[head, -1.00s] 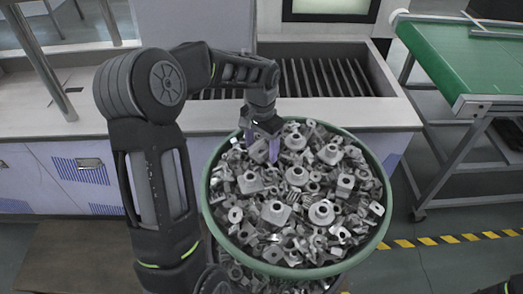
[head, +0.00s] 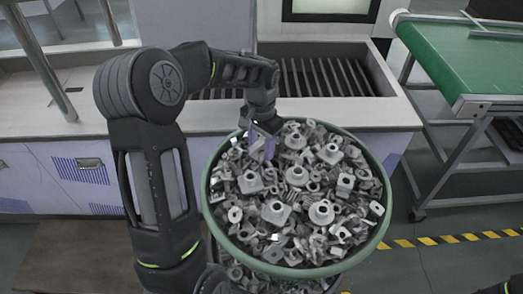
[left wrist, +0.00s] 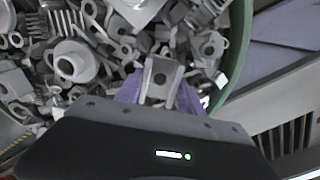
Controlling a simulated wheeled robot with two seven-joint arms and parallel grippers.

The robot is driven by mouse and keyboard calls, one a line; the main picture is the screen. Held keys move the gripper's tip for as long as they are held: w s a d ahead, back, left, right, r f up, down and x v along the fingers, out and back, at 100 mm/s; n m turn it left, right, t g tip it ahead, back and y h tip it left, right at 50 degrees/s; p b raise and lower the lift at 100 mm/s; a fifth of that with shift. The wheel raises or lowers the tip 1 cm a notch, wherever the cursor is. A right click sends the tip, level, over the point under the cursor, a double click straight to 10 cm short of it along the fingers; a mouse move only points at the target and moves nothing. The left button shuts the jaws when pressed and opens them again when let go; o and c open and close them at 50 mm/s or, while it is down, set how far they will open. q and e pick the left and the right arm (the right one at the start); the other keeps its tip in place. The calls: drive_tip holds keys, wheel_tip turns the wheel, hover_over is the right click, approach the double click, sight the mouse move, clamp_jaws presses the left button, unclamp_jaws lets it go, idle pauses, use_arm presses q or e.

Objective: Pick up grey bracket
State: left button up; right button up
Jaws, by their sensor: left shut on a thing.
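My left gripper (head: 263,143) reaches down into the back left part of a green-rimmed round bin (head: 207,190) full of grey metal parts. In the left wrist view, its purple fingers (left wrist: 158,92) are shut on a grey bracket (left wrist: 161,74) with a round hole in its flat face. The bracket sits between the fingers, close to the other parts; whether it still touches them I cannot tell. In the head view the bracket is hidden by the gripper. My right gripper is not in view.
A counter with a slatted sink (head: 325,78) stands behind the bin. A green-topped table (head: 450,55) is at the right. The bin is heaped with several grey flanged parts (head: 321,212). Yellow-black tape (head: 450,239) marks the floor.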

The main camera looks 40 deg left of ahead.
use_arm(q)
drive_tip(key=shift+r, duration=0.15)
clamp_jaws()
wheel_tip(320, 180, up, 10)
drive_tip(key=b, duration=0.1)
drive_tip(key=shift+b, duration=0.4)
drive_tip(key=shift+f, duration=0.2)
